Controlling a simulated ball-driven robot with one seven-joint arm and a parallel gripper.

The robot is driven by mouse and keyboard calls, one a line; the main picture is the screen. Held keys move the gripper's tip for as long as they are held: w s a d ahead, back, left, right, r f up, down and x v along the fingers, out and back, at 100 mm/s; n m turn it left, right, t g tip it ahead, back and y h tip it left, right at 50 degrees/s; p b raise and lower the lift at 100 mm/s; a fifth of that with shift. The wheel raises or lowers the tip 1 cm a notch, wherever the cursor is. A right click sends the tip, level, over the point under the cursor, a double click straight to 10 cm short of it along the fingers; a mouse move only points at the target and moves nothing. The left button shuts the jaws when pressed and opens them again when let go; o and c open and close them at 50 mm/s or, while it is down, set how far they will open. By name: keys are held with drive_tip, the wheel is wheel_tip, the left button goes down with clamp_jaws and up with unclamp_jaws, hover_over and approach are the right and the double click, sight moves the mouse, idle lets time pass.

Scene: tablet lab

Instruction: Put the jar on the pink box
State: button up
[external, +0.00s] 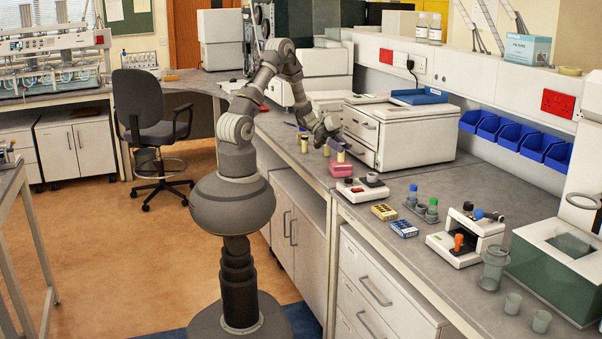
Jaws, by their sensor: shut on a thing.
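The pink box (340,169) sits on the bench in front of the white drawer unit. A small jar with a cream body (341,156) and a purple top is directly above the box's upper face; I cannot tell whether it touches. My gripper (337,142) points down and is shut on this jar near its top. The fingers are small and partly merge with the jar's top. Other small cream jars stand on the bench to the left, one at the bench edge (304,145) and one closer to the box (326,149).
A white drawer unit (410,137) stands close to the right of my gripper. A white device (362,189) is just in front of the pink box.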

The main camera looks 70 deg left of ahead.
drive_tip(key=o, duration=1.1)
drive_tip(key=shift+c, duration=0.2)
drive_tip(key=shift+r, duration=0.15)
drive_tip(key=p+v, duration=0.3)
drive_tip(key=v, duration=0.9)
drive_tip(key=shift+s, duration=0.1)
